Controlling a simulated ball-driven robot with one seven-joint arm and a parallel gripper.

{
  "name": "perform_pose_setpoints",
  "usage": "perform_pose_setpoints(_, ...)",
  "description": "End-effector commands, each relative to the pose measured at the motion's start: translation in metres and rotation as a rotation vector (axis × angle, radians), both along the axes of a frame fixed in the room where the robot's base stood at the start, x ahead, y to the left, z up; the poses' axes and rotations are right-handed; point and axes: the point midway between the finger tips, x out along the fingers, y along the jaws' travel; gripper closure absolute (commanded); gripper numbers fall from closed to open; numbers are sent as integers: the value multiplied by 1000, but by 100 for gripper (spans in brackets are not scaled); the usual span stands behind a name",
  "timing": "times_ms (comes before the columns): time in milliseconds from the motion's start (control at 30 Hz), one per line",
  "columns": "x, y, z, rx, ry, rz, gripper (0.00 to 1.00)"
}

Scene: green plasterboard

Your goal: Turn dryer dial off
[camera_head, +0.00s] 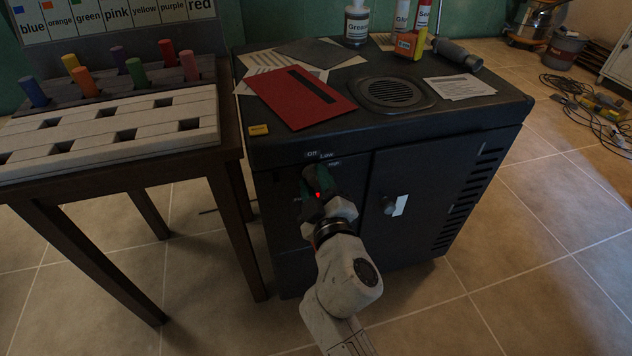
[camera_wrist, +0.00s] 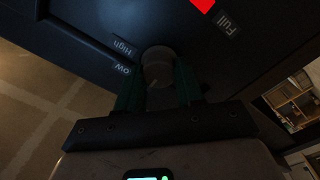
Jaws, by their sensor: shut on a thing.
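The dryer (camera_head: 415,165) is a dark cabinet with "Off", "Low" and "High" labels on its upper left front. My gripper (camera_head: 318,181) is at this labelled area and hides the dial in the head view. In the wrist view the round grey dial (camera_wrist: 158,66) sits between the two green fingers of my gripper (camera_wrist: 158,88), which is shut on it. "High" and "Low" labels lie left of the dial, and a "Full" label with a red patch lies to the upper right. The dial's exact setting cannot be told.
A second knob (camera_head: 389,205) is on the door to the right. On the dryer top lie a red folder (camera_head: 300,97), a round vent (camera_head: 397,93), papers and bottles. A wooden table (camera_head: 229,160) with a peg board stands close on the left.

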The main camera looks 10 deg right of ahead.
Motion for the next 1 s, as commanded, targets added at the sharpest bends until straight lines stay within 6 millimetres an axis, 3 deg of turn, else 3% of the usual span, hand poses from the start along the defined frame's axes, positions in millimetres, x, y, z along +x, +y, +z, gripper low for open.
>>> perform_pose_setpoints(200, 0, 1, -1, -3, 1, 1, 94)
perform_pose_setpoints(233, 0, 1, -1, -3, 1, 1, 62)
perform_pose_setpoints(500, 0, 0, -1, -1, 1, 1, 38)
perform_pose_setpoints(800, -4, 0, 0, -1, 1, 1, 38)
perform_pose_setpoints(1000, -30, -4, -1, -2, 3, 0, 38)
